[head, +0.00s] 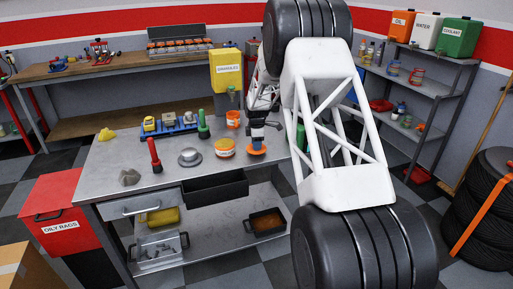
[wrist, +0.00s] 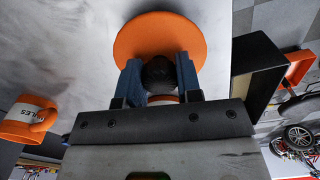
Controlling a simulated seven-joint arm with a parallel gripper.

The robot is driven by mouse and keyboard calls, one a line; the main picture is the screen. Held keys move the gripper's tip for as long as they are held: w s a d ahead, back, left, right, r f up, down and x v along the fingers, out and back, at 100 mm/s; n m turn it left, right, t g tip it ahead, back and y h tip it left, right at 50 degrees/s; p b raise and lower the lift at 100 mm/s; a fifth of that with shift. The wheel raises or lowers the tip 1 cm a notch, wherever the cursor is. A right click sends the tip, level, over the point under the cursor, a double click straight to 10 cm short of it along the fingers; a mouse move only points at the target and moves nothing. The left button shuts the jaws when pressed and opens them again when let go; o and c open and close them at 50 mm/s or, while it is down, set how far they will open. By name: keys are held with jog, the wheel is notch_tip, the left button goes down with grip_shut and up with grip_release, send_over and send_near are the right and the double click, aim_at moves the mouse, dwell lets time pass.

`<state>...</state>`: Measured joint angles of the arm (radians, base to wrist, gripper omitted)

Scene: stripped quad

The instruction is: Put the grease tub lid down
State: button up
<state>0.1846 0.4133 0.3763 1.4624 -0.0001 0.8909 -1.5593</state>
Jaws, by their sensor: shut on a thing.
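The grease tub lid is an orange disc (head: 256,150) with a dark knob, at the right part of the steel workbench in the head view. In the wrist view the lid (wrist: 160,28) fills the top middle. My gripper (head: 257,140) is over the lid, and in the wrist view its blue fingers (wrist: 158,72) are shut on the knob. I cannot tell whether the lid touches the bench top. An orange tub with a pale band (head: 224,147), likely the grease tub, stands just left of the lid.
The workbench (head: 140,200) also holds a silver domed object (head: 190,157), a red-handled tool (head: 154,155), an orange mug (head: 233,120) and a blue rack (head: 172,127). A black drawer (head: 216,188) stands open at the front. Bare bench top shows between these things.

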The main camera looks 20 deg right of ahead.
jog(key=shift+f, duration=0.85)
jog(key=shift+f, duration=0.15)
jog(key=o, duration=0.9)
notch_tip(320, 180, up, 12)
jog(key=shift+r, duration=0.15)
dwell(0.4)
